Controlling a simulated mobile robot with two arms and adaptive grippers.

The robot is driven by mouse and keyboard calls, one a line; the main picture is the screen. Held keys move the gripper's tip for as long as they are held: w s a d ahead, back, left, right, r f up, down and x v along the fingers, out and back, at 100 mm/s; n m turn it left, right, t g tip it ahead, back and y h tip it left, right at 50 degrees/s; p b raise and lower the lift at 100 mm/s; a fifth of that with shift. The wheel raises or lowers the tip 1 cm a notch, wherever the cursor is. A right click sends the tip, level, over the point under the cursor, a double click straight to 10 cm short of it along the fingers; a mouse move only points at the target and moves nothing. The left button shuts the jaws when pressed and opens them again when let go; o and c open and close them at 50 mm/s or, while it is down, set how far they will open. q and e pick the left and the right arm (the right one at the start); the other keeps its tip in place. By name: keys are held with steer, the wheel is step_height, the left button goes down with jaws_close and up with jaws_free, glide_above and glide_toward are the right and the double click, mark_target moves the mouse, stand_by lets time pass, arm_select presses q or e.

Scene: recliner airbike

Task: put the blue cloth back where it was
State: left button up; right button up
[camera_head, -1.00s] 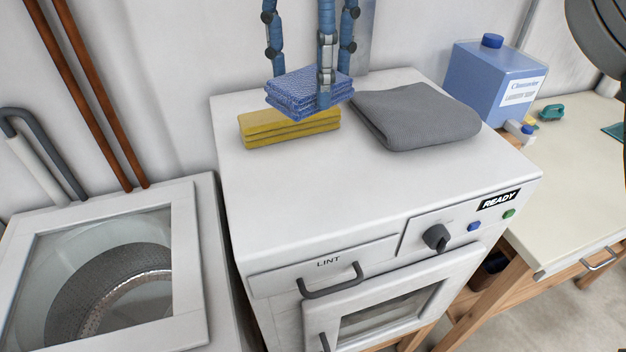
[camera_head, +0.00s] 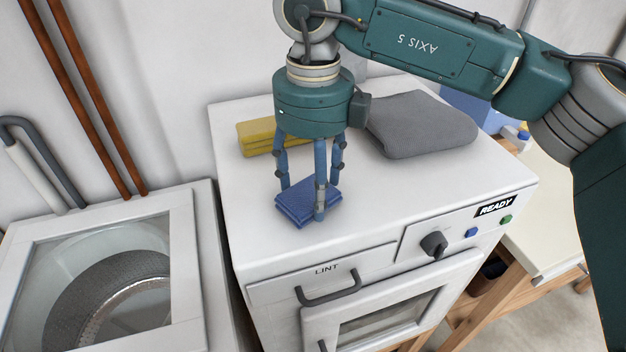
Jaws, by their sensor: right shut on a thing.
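The blue cloth (camera_head: 296,207) is a small folded stack at the front left of the white dryer top (camera_head: 390,190). My right gripper (camera_head: 312,200) points down with its blue fingers around the cloth and is shut on it. The cloth is at or just above the dryer top; I cannot tell whether it touches. A folded yellow cloth (camera_head: 254,137) lies behind it to the left, partly hidden by my gripper. A folded grey cloth (camera_head: 420,128) lies at the back right. My left gripper is not in view.
The dryer's front has a knob (camera_head: 434,243), buttons and a lint drawer handle (camera_head: 328,295). A washer with a glass lid (camera_head: 110,270) stands at the left. A bench (camera_head: 540,215) with a blue jug (camera_head: 470,103) is at the right, partly behind my arm. The dryer top's front right is clear.

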mark_target(313, 190)
steer(key=shift+f, duration=0.3)
steer(key=o, duration=1)
steer(key=shift+o, duration=0.2)
steer(key=shift+r, duration=0.35)
step_height(313, 190, up, 12)
steer(key=b, duration=0.2)
steer(key=shift+f, duration=0.2)
